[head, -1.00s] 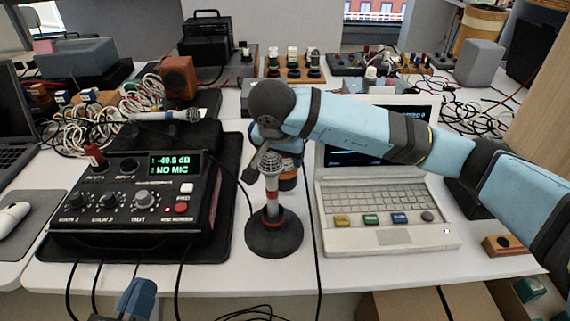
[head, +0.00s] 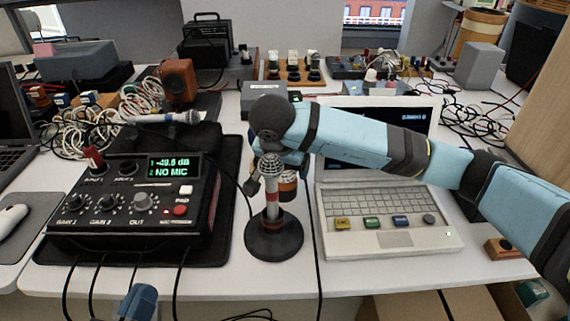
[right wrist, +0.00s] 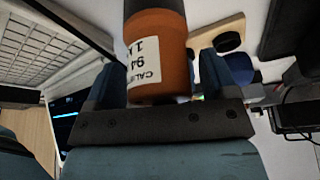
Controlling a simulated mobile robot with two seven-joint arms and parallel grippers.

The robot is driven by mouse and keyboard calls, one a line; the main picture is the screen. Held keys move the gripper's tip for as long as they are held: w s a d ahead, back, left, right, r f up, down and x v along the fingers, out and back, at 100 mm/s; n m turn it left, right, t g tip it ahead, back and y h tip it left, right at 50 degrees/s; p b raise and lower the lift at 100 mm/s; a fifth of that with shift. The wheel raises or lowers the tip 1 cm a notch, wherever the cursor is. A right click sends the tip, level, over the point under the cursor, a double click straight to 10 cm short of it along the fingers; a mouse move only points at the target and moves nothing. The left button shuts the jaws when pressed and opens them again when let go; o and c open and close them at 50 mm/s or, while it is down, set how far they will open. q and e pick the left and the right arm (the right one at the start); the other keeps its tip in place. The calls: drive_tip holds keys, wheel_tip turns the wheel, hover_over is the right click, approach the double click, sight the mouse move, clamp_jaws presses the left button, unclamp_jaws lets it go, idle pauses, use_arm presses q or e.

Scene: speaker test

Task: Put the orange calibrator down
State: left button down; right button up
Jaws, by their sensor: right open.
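The orange calibrator (right wrist: 160,50) has a white label and a dark end. In the right wrist view it lies between the blue fingers of my right gripper (right wrist: 160,72), which is open around it. In the head view the calibrator (head: 288,187) shows only partly, behind the microphone on its round stand (head: 273,236). My right gripper (head: 272,165) is low there, largely hidden by its own wrist and the microphone. Whether the calibrator's base touches the table is hidden. A blue tip of my left gripper (head: 138,301) shows at the bottom edge, mostly cut off.
A black meter box (head: 125,205) reading "NO MIC" stands on a dark mat at left. A white laptop (head: 390,215) is close at right of the microphone. Another microphone (head: 165,117) lies behind the meter. Cables run over the table's front edge. Bare table shows left of the laptop.

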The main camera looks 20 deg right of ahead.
drive_tip(key=p+v, duration=0.1)
drive_tip(key=v, duration=0.6)
drive_tip(key=shift+p, duration=0.35)
use_arm(q)
drive_tip(key=shift+w+a+f+g+y+p, duration=0.1)
drive_tip(key=shift+a+f+g+y+p, duration=0.2)
drive_tip(key=shift+a+f+y+p, duration=0.25)
drive_tip(key=shift+a+f+g+y+p, duration=0.2)
drive_tip(key=shift+f+g+y+p, duration=0.1)
drive_tip(key=shift+f, duration=0.35)
use_arm(e)
drive_tip(key=shift+v, duration=2.55)
